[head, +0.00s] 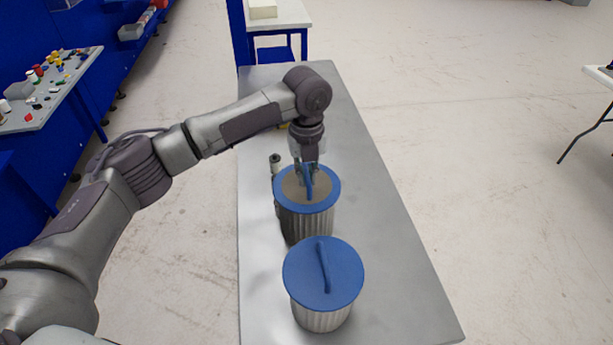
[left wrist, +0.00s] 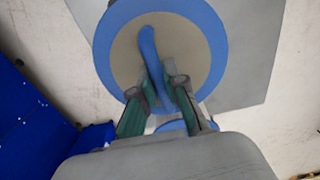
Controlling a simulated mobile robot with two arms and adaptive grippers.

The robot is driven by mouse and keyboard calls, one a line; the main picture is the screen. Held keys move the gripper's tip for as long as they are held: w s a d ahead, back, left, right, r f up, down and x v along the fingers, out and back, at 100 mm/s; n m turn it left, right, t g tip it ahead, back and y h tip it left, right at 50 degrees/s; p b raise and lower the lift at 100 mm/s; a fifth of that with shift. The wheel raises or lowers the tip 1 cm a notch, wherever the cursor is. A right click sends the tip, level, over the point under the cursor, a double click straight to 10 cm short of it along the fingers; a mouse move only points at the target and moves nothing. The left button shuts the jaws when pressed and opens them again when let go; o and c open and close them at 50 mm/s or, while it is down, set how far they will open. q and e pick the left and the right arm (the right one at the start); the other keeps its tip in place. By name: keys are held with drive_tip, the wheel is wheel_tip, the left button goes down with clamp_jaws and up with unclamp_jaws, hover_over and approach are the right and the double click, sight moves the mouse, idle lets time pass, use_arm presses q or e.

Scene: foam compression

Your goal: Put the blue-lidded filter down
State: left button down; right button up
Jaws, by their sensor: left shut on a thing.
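A pleated grey filter (head: 310,224) with a blue-rimmed, tan-centred top and a blue handle is over the middle of the grey table (head: 380,240). My left gripper (head: 305,178) points down and is shut on its handle. In the left wrist view, the fingers (left wrist: 158,95) pinch the blue handle (left wrist: 148,45) above the tan top (left wrist: 190,50). A second pleated filter with a full blue lid (head: 300,271) stands upright in front, apart from my gripper. It hides part of the held filter's base, so I cannot tell if that base touches the table. My right gripper is out of view.
A small dark upright object (head: 275,160) is just left of the held filter. The table's right side is clear. A blue-framed stand (head: 290,20) is beyond the far end, and a side table (head: 50,85) with small coloured parts is at the left.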

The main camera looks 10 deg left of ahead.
use_arm(q)
drive_tip(key=shift+f, duration=1)
drive_tip(key=c, duration=1.2)
unclamp_jaws()
drive_tip(key=shift+f, duration=0.1)
wheel_tip(320, 180, up, 11)
drive_tip(key=b, duration=0.3)
drive_tip(key=shift+r, duration=0.6)
